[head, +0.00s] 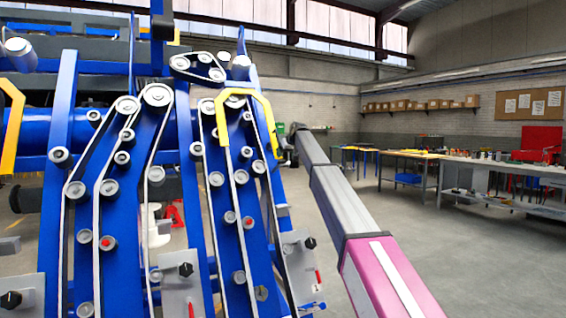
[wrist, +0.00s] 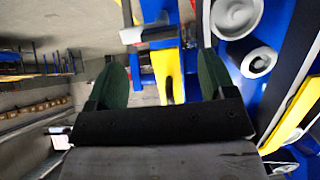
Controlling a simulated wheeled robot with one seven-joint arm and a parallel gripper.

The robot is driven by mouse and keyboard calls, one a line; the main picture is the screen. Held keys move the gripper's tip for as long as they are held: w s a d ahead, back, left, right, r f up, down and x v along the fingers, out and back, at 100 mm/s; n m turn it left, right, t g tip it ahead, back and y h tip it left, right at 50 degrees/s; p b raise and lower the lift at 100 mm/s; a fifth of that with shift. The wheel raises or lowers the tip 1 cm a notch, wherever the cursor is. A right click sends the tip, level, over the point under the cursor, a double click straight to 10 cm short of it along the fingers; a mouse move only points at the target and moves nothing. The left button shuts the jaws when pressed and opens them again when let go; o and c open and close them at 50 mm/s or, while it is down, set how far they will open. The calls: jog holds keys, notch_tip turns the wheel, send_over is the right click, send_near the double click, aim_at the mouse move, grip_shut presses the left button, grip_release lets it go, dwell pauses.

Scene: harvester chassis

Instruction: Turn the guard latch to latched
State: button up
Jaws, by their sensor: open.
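My gripper (wrist: 163,62) is open in the wrist view, with its two dark green fingers spread apart. A yellow bar (wrist: 168,76) shows in the gap between them, in front of blue frame parts; I see no contact with either finger. In the head view my arm reaches to the right side of the blue chassis (head: 68,120), near a yellow bent handle (head: 250,95). The gripper is small there and its fingers are hard to make out. I cannot tell for sure which part is the guard latch or how it is turned.
Black knobs on grey plates sit low on the chassis, one at the right (head: 310,242) and one in the middle (head: 186,269). Rollers and belts cover the chassis front. Another yellow handle (head: 12,125) is at far left. Workbenches (head: 490,180) stand far right beyond open floor.

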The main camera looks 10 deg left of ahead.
aim_at(283, 162)
jog(key=x, duration=0.6)
jog(key=c, duration=0.9)
jog(key=shift+c, duration=0.2)
